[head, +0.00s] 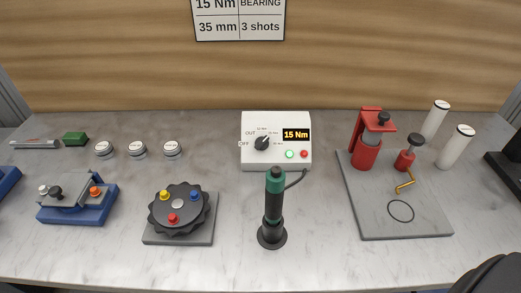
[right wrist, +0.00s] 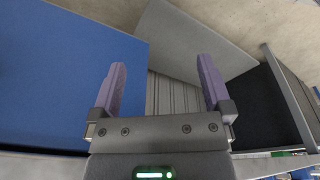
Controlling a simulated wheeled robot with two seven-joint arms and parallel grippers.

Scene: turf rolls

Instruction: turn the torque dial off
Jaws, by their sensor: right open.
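The torque dial (head: 262,143) is a dark knob on the front of a white control box (head: 276,120) in the middle of the bench. OUT and OFF labels lie to its left, and more small marks are around it. The display beside it (head: 296,134) reads 15 Nm. A green light (head: 289,154) glows on the box, beside a red button (head: 304,154). My right gripper (right wrist: 162,85) is open and empty in the right wrist view, away from the dial. My left gripper is not in view.
A green and black driver (head: 273,205) stands in front of the box, with a cable to it. A black wheel (head: 178,208) on a grey plate and a blue fixture (head: 78,203) stand left. A grey plate with a red press (head: 367,140) stands right.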

